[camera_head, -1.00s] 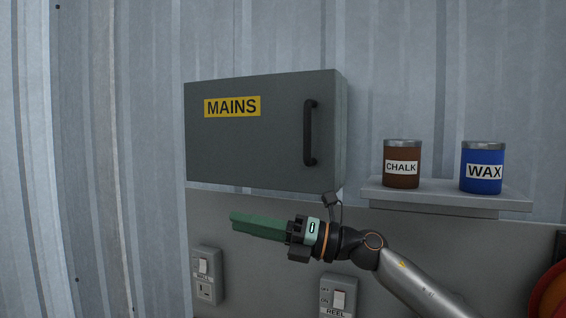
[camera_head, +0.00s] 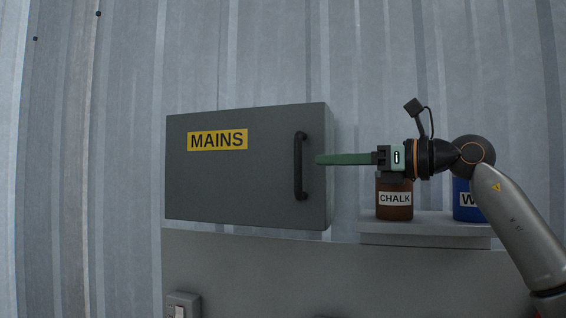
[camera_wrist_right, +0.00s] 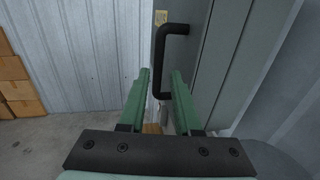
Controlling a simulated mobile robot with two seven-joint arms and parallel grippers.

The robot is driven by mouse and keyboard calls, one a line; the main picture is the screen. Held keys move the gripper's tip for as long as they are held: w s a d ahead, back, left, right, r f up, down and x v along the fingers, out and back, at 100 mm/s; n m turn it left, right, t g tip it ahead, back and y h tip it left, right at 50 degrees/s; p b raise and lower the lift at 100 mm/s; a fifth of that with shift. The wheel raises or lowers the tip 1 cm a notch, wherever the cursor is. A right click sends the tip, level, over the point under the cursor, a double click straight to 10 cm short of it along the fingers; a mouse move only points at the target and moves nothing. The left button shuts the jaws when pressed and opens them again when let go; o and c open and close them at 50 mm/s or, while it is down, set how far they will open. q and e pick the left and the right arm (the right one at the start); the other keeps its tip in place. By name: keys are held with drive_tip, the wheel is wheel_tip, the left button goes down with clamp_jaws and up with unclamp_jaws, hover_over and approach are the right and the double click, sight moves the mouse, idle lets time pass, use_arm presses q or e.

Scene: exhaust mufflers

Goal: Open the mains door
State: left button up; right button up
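The mains box is a grey cabinet with a closed door (camera_head: 230,180) bearing a yellow MAINS label (camera_head: 217,140). Its black vertical handle (camera_head: 299,166) is near the door's right edge. My right gripper (camera_head: 320,160) points left, its green fingertips just right of the handle in the head view. In the right wrist view the two green fingers (camera_wrist_right: 162,82) are apart, with the black handle (camera_wrist_right: 170,55) ahead, its lower part showing in the gap between them. I cannot tell whether they touch it. My left gripper is not in view.
A shelf (camera_head: 425,228) right of the box holds a brown CHALK tin (camera_head: 395,208) and a blue WAX tin (camera_head: 462,190), both partly behind my right arm. A switch (camera_head: 182,305) sits below. Cardboard boxes (camera_wrist_right: 15,85) stand at the left of the wrist view.

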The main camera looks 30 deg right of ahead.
sight(284, 161)
drive_tip(key=p+x, duration=0.1)
drive_tip(key=x, duration=0.9)
drive_tip(key=shift+w+a, duration=0.15)
drive_tip(key=shift+w, duration=0.05)
clamp_jaws()
idle(1.0)
